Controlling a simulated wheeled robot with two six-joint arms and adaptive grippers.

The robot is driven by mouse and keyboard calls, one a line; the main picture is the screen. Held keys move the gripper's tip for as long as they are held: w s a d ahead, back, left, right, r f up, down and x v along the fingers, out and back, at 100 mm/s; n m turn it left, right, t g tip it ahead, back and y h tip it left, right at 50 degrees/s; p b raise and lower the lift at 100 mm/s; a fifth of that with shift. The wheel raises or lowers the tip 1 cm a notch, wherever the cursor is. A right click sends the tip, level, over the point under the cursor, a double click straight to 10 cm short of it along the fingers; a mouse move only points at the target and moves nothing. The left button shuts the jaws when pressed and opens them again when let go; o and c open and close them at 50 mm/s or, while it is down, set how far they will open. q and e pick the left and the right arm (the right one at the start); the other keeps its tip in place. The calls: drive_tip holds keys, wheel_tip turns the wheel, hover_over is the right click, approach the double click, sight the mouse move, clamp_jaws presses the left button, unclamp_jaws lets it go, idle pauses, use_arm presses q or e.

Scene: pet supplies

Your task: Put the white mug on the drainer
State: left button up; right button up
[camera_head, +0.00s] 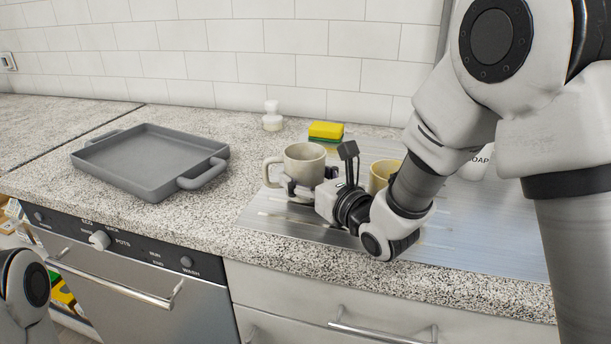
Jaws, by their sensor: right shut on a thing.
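The white mug (304,159) is upright over the left end of the drainer (290,227), its handle pointing left. The drainer is a flat, ridged metal surface set in the speckled counter. My right gripper (291,188) is shut on the lower part of the mug from the front right. The gripper hides the mug's base, so I cannot tell whether it touches the drainer. My left gripper is out of view; only part of my left arm shows at the lower left.
A yellowish mug (379,177) stands behind my right arm, partly hidden. A soap container (474,167) is further right. A yellow-green sponge (325,131) and small white bottle (272,117) stand behind. A grey tray (150,176) lies left. The drainer's front is clear.

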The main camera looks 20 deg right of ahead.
drive_tip(key=shift+f+b, duration=0.55)
drive_tip(key=shift+f, duration=0.05)
drive_tip(key=o, duration=1.2)
drive_tip(key=shift+r, duration=0.1)
